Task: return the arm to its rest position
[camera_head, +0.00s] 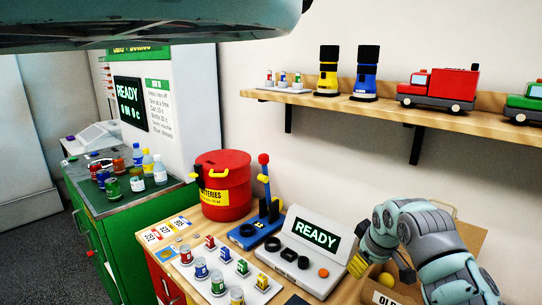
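My arm reaches in from the lower right, grey-green and bent. My gripper (370,262) hangs at its end, between the black-screened READY console and a cardboard box (468,235) with a label starting "OLD". Yellow parts show around the gripper's tip. The fingers are small and partly overlapped by the arm, so I cannot tell how far apart they are or whether anything is between them. The arm hides much of the box.
The READY console (305,255) stands close left of my gripper. Left of it are a blue stand with a red-knobbed lever (265,195), a red batteries bin (222,190) and several small batteries on a white rack (228,268). A wall shelf (390,108) with flashlights and toy trucks is above.

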